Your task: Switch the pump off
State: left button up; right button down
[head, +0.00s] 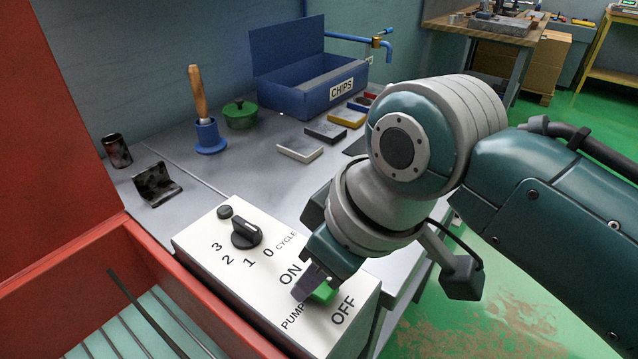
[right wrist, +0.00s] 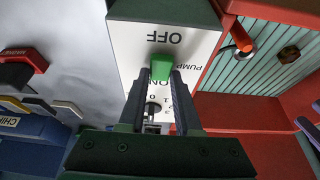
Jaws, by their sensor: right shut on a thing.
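The pump switch is a green piece (head: 325,293) on a white control panel (head: 205,248), between the printed words ON and OFF. It also shows as a green block in the right wrist view (right wrist: 161,65), with OFF beyond it and ON partly hidden behind my fingers. My right gripper (head: 310,287) is down at the panel with its fingers shut on the switch. In the right wrist view the two fingertips (right wrist: 160,76) lie on either side of the green piece. I cannot tell which way the switch leans. My left gripper is not in view.
A black CYCLE knob (head: 246,233) stands on the same panel. A red-walled bin (head: 160,255) adjoins the panel at the left. Behind are a blue CHIPS box (head: 290,98), a green pot (head: 240,114), a wooden-handled tool (head: 198,92) and several small blocks on the grey top.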

jog(key=shift+s+d+y+p, duration=0.2)
jog(key=shift+d+y+p, duration=0.1)
jog(key=shift+p, duration=0.3)
jog(key=shift+f+t+y, duration=0.1)
jog(key=shift+t+y, duration=0.3)
jog(key=shift+t, duration=0.1)
jog(key=shift+s+d+f+t+y+b, duration=0.2)
jog(key=shift+t+y+b, duration=0.1)
jog(key=shift+t+y, duration=0.25)
jog(key=shift+r+y, duration=0.15)
jog(key=shift+y, duration=0.2)
jog(key=shift+w, duration=0.1)
jog(key=c, duration=0.6)
grip_release()
